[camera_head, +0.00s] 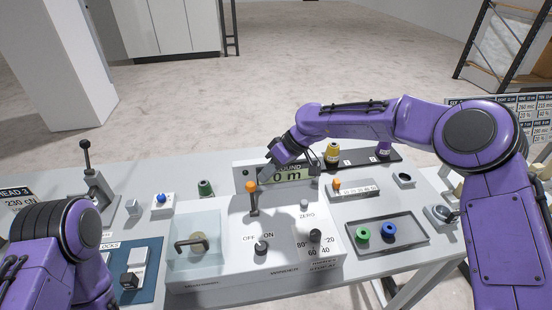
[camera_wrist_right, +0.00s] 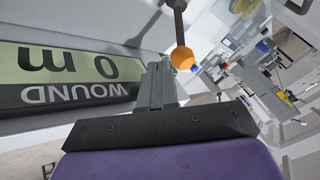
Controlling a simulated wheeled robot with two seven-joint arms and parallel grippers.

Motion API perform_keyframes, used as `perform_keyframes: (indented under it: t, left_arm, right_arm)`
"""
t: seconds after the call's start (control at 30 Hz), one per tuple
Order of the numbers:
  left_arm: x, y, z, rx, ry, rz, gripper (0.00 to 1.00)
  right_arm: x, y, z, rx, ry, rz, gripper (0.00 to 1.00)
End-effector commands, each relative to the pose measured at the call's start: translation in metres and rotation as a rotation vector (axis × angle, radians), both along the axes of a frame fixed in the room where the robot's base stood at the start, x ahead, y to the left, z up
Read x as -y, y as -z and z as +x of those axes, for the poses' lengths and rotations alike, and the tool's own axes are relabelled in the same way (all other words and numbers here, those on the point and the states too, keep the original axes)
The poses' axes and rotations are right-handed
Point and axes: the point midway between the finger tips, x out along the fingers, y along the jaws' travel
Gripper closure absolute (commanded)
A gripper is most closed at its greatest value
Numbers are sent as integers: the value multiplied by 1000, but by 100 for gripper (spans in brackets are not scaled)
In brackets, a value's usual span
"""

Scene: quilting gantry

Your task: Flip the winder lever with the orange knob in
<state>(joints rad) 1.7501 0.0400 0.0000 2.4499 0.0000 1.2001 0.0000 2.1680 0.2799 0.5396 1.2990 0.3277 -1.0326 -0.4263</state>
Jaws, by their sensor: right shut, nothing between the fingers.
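The winder lever with the orange knob (camera_head: 251,187) stands nearly upright on the white winder console, left of the display. Its dark stem runs down to the panel. My right gripper (camera_head: 268,172) is in front of the display, just right of and slightly above the knob. In the right wrist view the shut, empty fingers (camera_wrist_right: 158,72) point up beside the orange knob (camera_wrist_right: 182,58); whether they touch it I cannot tell. Of my left arm only purple links show at the lower left; its gripper is out of view.
The display (camera_head: 292,174) reads 0 m, close to my right gripper. A clear cover (camera_head: 195,225) with a dark handle is left of the lever. An OFF/ON knob (camera_head: 261,247) is below it. A second orange knob (camera_head: 336,184) and a tray (camera_head: 405,241) with green and blue spools are to the right.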

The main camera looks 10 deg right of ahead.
Motion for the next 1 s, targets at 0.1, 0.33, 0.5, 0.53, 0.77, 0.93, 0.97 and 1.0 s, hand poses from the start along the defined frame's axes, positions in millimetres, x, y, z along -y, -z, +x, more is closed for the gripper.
perform_keyframes:
  t: [0.1, 0.33, 0.5, 0.53, 0.77, 0.93, 0.97, 1.0]
  left_arm:
    - [0, -5, 0, 0, 0, 0, 63]
    - [0, -5, 0, 0, 0, 0, 63]
    - [0, -5, 0, 0, 0, 0, 63]
    - [0, -5, 0, 0, 0, 0, 63]
    - [0, 5, 0, 0, 0, 0, 63]
    - [0, 8, 0, 0, 0, 0, 63]
    - [0, 9, 0, 0, 0, 0, 63]
    - [0, 10, 0, 0, 0, 0, 63]
  right_arm:
    - [-7, 8, 0, 0, 0, 0, 100]
    - [-10, 14, 1, 1, 1, 0, 100]
    - [-10, 14, 1, 2, 0, 0, 100]
    - [-10, 14, 1, 3, 0, 0, 100]
    - [-15, 13, 0, 82, -8, 1, 100]
    - [-18, 11, 0, 131, -13, 2, 100]
    - [-19, 11, 0, 140, -15, 2, 100]
    - [-20, 10, 0, 151, -16, 2, 100]
